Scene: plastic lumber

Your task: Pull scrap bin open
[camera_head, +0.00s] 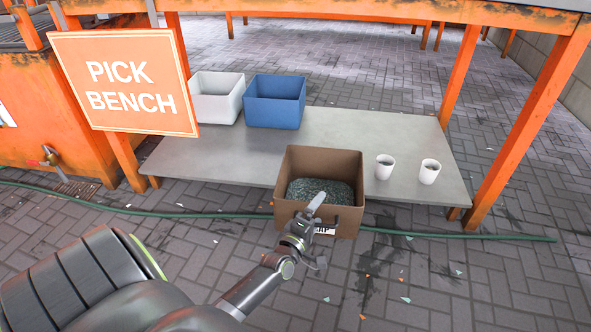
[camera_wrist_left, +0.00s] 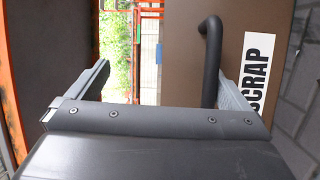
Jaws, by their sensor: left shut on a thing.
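The scrap bin (camera_head: 345,168) is a brown open-topped box holding grey-green flakes. It sits at the front of the low grey shelf, and its front part stands out past the shelf edge. Its front has a dark handle (camera_wrist_left: 211,62) and a white SCRAP label (camera_wrist_left: 257,75). My left gripper (camera_head: 317,212) is at the bin's front, shut on the handle. In the left wrist view the handle lies between the fingers (camera_wrist_left: 163,78), close against the right one. The arm partly hides the bin front and label in the head view. My right gripper is not in view.
A white bin (camera_head: 217,108) and a blue bin (camera_head: 273,112) stand at the back of the grey shelf (camera_head: 215,160). Two white cups (camera_head: 384,168) (camera_head: 430,172) stand right of the scrap bin.

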